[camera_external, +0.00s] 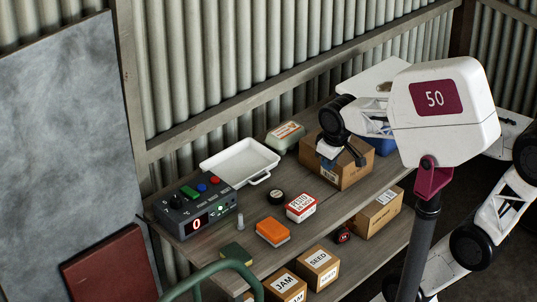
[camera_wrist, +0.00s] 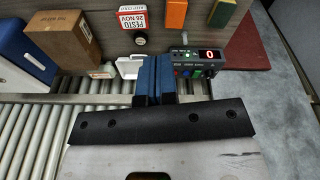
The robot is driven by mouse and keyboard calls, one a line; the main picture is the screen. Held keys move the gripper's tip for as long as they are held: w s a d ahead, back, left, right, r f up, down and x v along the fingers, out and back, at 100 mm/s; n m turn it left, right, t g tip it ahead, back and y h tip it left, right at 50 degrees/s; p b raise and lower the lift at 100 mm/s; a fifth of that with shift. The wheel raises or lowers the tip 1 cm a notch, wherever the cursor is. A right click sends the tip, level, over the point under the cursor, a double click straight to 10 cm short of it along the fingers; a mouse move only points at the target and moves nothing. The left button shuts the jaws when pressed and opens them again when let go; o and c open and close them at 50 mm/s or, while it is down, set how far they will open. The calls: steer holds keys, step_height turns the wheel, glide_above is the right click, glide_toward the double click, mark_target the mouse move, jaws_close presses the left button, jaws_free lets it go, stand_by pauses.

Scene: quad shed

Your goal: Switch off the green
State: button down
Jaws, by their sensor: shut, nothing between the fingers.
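A dark control box (camera_external: 192,217) stands at the left end of the upper shelf. Its top carries a green (camera_external: 188,192), a blue (camera_external: 202,187) and a red button (camera_external: 214,180), plus a black knob. Its front has a red-lit 0 and small green lights. The box (camera_wrist: 222,62) also shows in the wrist view, right of my fingers, with a green light lit. My gripper (camera_external: 342,155) is above the cardboard box, well right of the control box. Its blue fingers (camera_wrist: 154,78) are shut and empty.
A white tray (camera_external: 232,172) lies behind the control box. An orange block (camera_external: 273,232), a red-and-white box (camera_external: 301,207), a black round item (camera_external: 276,197) and a grey peg (camera_external: 240,221) lie to its right.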

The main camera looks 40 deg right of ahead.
steer(key=w+a+r+n, duration=0.1)
steer(key=w+a+n, duration=0.25)
steer(key=w, duration=0.85)
steer(key=n+g, duration=0.4)
steer(key=n, duration=0.8)
glide_above(193, 194)
steer(key=w, duration=0.1)
step_height(193, 194, down, 12)
steer(key=shift+w+f, duration=0.2)
steer(key=shift+w, duration=0.5)
steer(key=shift+f, duration=0.15)
steer(key=f, duration=0.4)
steer(key=s+f, duration=0.1)
steer(key=f, duration=0.4)
steer(key=s+f, duration=0.1)
steer(key=f, duration=0.3)
steer(key=shift+f, duration=0.3)
